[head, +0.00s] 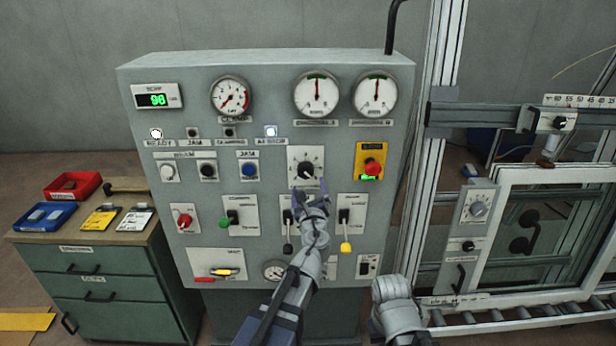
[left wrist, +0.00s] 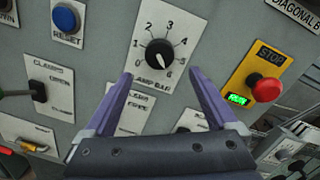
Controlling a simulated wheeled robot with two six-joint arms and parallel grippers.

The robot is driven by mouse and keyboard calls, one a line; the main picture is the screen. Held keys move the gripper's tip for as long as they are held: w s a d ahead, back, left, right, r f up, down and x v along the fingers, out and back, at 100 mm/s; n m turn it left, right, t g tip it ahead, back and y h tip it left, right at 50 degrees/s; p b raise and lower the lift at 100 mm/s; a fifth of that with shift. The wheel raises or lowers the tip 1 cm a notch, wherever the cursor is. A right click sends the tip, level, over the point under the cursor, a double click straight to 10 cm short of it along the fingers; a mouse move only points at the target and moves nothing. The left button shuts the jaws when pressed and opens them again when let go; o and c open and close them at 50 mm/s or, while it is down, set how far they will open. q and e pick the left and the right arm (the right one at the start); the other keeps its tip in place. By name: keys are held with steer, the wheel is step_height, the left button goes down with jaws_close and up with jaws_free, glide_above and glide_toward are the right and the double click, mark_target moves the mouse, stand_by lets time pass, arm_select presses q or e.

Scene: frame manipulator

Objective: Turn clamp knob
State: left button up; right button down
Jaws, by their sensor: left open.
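The clamp knob (head: 306,170) is a black dial on a white plate numbered 0 to 6, in the upper middle of the grey control panel. In the left wrist view the knob (left wrist: 159,54) has a white pointer mark near its lower edge, and the label under it is partly hidden. My left gripper (head: 310,190) is open just below the knob in the head view. In the left wrist view its two purple fingers (left wrist: 160,84) stand apart, with the knob ahead of the gap between them. The fingers hold nothing. My right gripper is not clearly visible.
A red stop button (head: 373,166) on a yellow plate sits right of the knob, and a blue reset button (head: 249,170) sits left. A metal frame (head: 430,150) stands at right, a green cabinet (head: 100,285) at left.

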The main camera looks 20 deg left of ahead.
mark_target(306, 174)
arm_select(q)
steer(key=x, duration=0.7)
steer(key=shift+w, duration=0.2)
steer(key=shift+s, duration=0.1)
steer(key=shift+c, duration=0.3)
steer(key=c, duration=1.3)
